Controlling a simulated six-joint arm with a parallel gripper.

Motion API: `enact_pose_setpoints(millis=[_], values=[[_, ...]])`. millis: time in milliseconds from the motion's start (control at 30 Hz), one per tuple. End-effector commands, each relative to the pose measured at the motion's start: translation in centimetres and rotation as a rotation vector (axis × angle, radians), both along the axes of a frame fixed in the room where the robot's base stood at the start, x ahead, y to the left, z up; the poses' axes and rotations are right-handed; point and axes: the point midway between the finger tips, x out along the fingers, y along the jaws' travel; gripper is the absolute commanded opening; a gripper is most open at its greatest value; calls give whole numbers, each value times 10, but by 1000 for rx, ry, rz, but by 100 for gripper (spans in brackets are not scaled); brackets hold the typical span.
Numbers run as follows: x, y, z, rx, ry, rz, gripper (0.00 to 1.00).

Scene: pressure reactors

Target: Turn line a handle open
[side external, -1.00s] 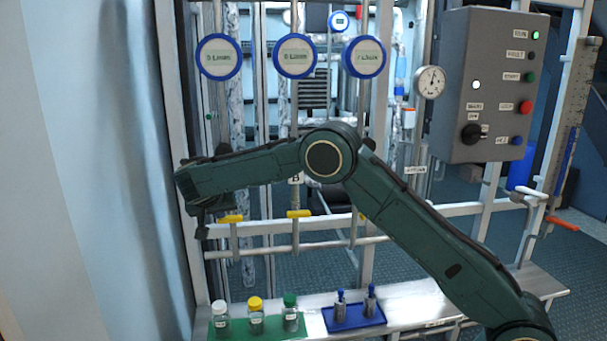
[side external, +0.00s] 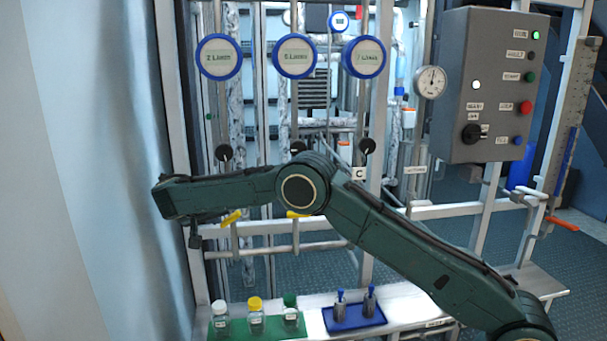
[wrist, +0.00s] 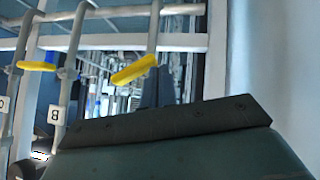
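The line A handle is the leftmost yellow lever (side external: 231,217) in the side view, on a thin vertical pipe. It sits tilted, its right end higher; it also shows tilted in the wrist view (wrist: 135,69). My gripper (side external: 195,240) is at the left end of my arm, just left of this lever and slightly lower. Its fingers are small and dark there, and I cannot tell whether they are open or touch the lever. In the wrist view a dark green part of mine covers the bottom and no fingertips show clearly.
A second yellow lever (side external: 297,214) is just right, partly behind my arm; label B (wrist: 54,115) hangs nearby. Black knobs (side external: 224,152) and round blue-rimmed displays (side external: 219,57) are above. Bottles stand on a green tray (side external: 217,333) below. A wall panel (side external: 110,150) is close on the left.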

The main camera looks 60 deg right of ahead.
Motion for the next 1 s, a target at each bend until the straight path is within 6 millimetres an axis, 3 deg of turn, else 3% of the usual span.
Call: enact_pose_setpoints(millis=[600,1000], values=[[2,2,-25,-1,1,0,0],[2,2,-26,0,0,0,0]])
